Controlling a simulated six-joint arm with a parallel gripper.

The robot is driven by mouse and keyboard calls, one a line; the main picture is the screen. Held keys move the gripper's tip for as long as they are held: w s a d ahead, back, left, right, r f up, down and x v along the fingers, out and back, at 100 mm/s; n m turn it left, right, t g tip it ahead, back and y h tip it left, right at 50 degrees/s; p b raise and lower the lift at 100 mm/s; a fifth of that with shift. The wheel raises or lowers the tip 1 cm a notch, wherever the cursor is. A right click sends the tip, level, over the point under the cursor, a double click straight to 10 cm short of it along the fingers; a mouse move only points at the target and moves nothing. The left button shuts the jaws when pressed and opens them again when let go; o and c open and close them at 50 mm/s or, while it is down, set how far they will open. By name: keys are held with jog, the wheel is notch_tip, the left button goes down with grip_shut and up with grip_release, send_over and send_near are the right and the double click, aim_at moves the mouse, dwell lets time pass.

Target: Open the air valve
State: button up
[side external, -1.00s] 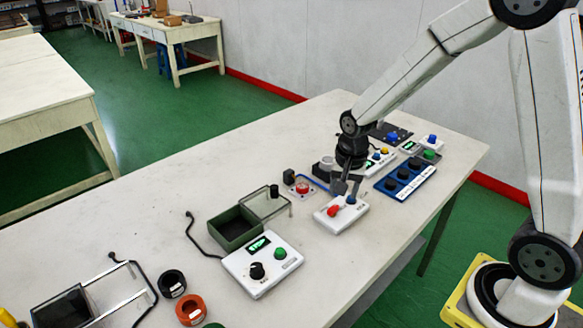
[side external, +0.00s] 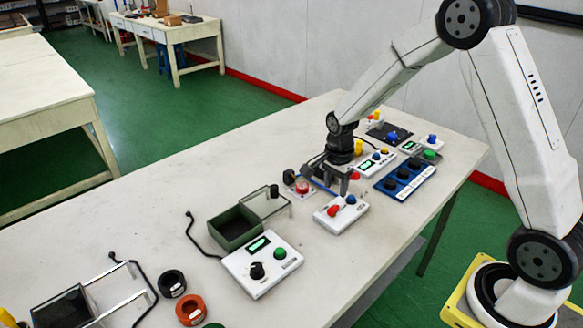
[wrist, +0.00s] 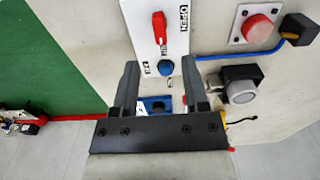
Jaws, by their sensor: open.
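The air valve is a white box (side external: 327,224) with a red lever (side external: 333,211) and a blue knob (side external: 351,199), on the table's front side. In the wrist view the red lever (wrist: 158,27) lies along the box, with the word OPEN printed to its right. The blue knob (wrist: 165,67) is nearer my fingers. My gripper (side external: 343,188) is open, points down and is empty. It is above the table, just behind the box in the side view. In the wrist view my gripper (wrist: 160,72) has its fingers on either side of the box's near end, apart from the lever.
A red button (wrist: 257,28) on a white plate, with a blue tube, is beside the valve. A dark unit with a grey round face (wrist: 240,92) is close to my right finger. A blue panel with black knobs (side external: 405,177) and a white control box (side external: 262,263) flank the valve.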

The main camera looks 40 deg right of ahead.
aim_at(333, 207)
jog(key=shift+f, duration=3.35)
grip_shut()
